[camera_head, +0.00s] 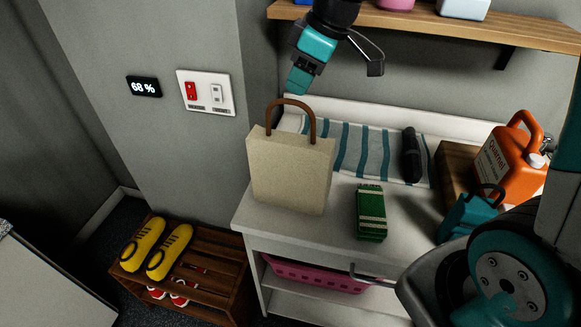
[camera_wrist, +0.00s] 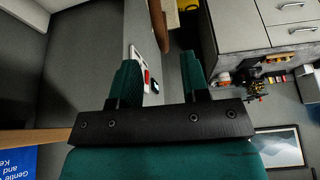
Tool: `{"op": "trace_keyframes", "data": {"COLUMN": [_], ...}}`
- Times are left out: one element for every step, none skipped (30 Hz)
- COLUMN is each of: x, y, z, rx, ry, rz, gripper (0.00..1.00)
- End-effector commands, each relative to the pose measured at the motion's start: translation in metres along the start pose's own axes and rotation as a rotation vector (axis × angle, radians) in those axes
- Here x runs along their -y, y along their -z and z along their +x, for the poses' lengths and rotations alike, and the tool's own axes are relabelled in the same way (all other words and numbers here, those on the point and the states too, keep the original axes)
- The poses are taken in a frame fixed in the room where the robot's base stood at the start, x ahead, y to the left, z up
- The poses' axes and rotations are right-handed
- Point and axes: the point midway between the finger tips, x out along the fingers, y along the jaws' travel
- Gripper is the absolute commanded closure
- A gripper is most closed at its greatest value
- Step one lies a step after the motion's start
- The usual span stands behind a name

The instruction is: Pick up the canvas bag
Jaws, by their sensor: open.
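The canvas bag (camera_head: 289,172) is cream with a brown arched handle (camera_head: 290,102). It stands upright near the left end of the white table in the head view. My gripper (camera_head: 299,80) hangs just above the top of the handle, apart from the bag. In the wrist view, my gripper's two teal fingers (camera_wrist: 160,75) are spread with an empty gap between them.
The white table (camera_head: 337,228) also holds a green striped packet (camera_head: 371,213), a striped towel (camera_head: 358,151), a dark bottle (camera_head: 411,155) and an orange jug (camera_head: 508,163). A wooden shelf (camera_head: 470,24) hangs above. Yellow shoes (camera_head: 170,250) sit on a rack at lower left.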

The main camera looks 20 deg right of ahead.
Motion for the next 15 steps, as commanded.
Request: {"op": "trace_keyframes", "data": {"x": [0.001, 0.001, 0.000, 0.000, 0.001, 0.001, 0.001, 0.002, 0.003, 0.003, 0.003, 0.003, 0.003, 0.003, 0.003], "y": [0.000, 0.000, 0.000, 0.000, 0.000, 0.000, 0.000, 0.000, -0.001, -0.001, -0.002, -0.002, -0.002, -0.002, -0.002], "z": [0.004, 0.007, 0.009, 0.010, 0.011, 0.015, 0.018, 0.022, 0.028, 0.032, 0.037, 0.044, 0.049, 0.053, 0.057], "rx": [0.002, 0.002, 0.001, 0.001, 0.002, 0.002, 0.003, 0.004, 0.005, 0.005, 0.005, 0.004, 0.004, 0.003, 0.002], "ry": [0.003, 0.002, 0.000, 0.000, 0.000, 0.002, 0.003, 0.004, 0.006, 0.005, 0.004, 0.004, 0.004, 0.003, 0.002], "rz": [0.000, 0.000, 0.001, 0.001, 0.001, 0.001, 0.001, 0.001, 0.001, 0.001, 0.001, 0.001, 0.001, 0.001, 0.001], "gripper": [0.58, 0.58, 0.58, 0.58, 0.58, 0.58, 0.58, 0.58, 0.58, 0.58, 0.58, 0.58, 0.58, 0.58, 0.58]}}
